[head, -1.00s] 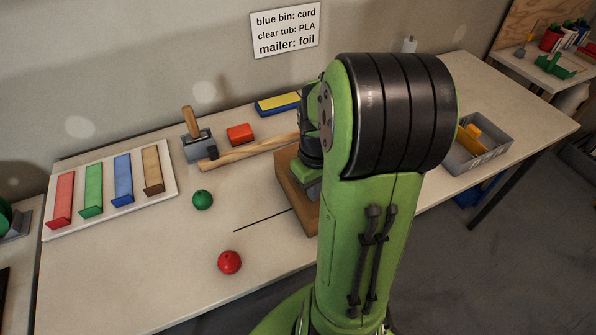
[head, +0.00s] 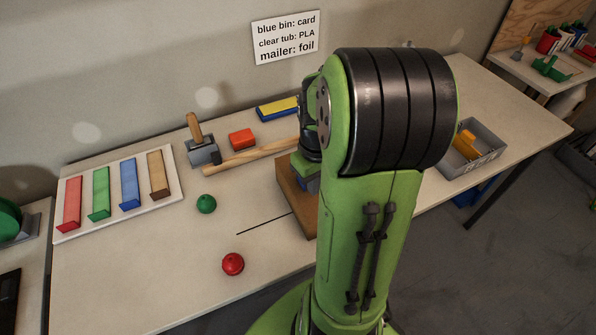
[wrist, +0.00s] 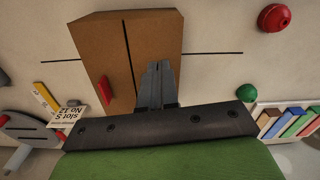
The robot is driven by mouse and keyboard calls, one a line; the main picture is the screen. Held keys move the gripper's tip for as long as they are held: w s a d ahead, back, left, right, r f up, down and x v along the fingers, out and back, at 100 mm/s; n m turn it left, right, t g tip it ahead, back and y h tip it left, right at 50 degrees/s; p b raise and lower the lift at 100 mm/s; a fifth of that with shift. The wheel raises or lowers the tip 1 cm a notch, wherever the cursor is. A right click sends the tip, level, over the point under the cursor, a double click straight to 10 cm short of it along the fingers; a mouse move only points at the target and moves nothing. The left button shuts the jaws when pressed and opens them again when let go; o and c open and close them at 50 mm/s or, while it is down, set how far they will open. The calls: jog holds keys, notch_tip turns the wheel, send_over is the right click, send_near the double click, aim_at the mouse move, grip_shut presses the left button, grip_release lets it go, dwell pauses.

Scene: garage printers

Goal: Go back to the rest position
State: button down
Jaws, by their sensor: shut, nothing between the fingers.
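My gripper (wrist: 158,84) shows in the wrist view with its grey fingers together and nothing between them. It is over a brown box (wrist: 110,50), apparently above its top; the gap cannot be judged. In the head view my green arm hides the gripper and most of the box (head: 292,200).
A grey bin (head: 485,158) stands right.

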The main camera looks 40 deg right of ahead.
dwell(0.4)
jog(key=s+a+r+t, duration=0.2)
jog(key=s+a+r, duration=0.1)
jog(key=a+r, duration=0.3)
jog(key=s+a+r+n+t, duration=0.1)
jog(key=s+a+r+t, duration=0.2)
jog(key=a, duration=0.8)
notch_tip(320, 180, up, 3)
jog(key=shift+s+f+n+t, duration=0.15)
jog(key=shift+s+n+t, duration=0.15)
